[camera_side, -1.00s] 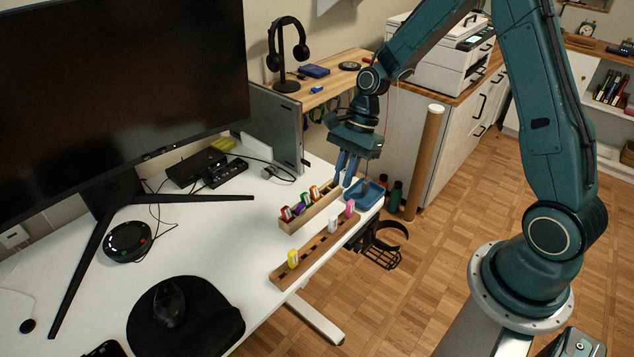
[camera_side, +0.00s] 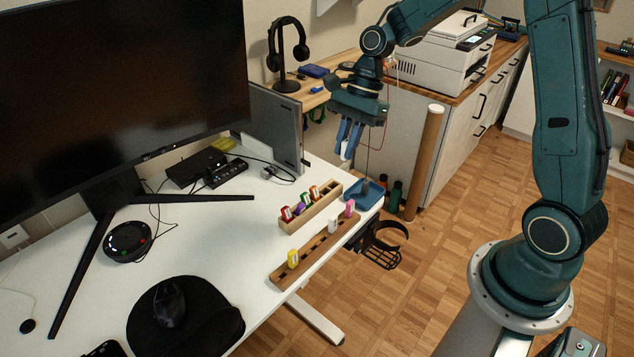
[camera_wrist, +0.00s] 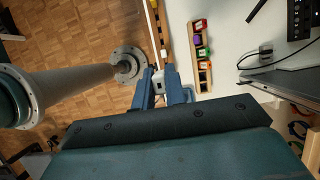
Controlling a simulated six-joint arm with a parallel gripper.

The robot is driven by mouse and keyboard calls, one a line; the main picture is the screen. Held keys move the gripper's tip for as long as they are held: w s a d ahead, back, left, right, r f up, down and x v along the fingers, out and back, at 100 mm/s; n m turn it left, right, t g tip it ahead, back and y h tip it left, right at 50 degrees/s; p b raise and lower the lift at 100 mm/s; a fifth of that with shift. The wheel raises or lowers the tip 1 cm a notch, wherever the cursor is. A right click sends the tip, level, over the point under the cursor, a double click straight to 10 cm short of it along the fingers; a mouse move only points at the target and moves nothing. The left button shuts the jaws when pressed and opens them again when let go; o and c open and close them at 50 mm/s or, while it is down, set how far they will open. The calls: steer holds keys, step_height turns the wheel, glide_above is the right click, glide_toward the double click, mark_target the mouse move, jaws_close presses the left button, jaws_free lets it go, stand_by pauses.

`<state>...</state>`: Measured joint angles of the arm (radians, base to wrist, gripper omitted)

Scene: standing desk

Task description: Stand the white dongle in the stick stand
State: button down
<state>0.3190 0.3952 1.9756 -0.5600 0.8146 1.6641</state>
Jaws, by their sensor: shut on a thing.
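My gripper (camera_side: 347,146) is shut on a white dongle (camera_side: 345,153), held in the air above the far right corner of the desk. In the wrist view the white dongle (camera_wrist: 158,87) shows between the fingers, partly hidden by them. A long brown slotted wooden stand (camera_side: 312,255) lies along the desk's front edge.
A pale wooden box (camera_side: 317,209) with several coloured sticks stands behind the brown stand. A blue tray (camera_side: 375,199) sits at the desk's right corner below my gripper. A grey upright case (camera_side: 277,128) and a large monitor (camera_side: 120,90) stand to the left.

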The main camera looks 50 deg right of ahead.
steer(key=shift+f, duration=0.1)
steer(key=w+d+f, duration=0.5)
steer(key=w+f, duration=0.1)
steer(key=f, duration=0.1)
glide_toward(330, 190)
steer(key=a, duration=0.2)
steer(key=shift+w+r, duration=0.25)
steer(key=shift+w, duration=0.05)
steer(key=shift+f, duration=0.25)
steer(key=shift+f, duration=3.25)
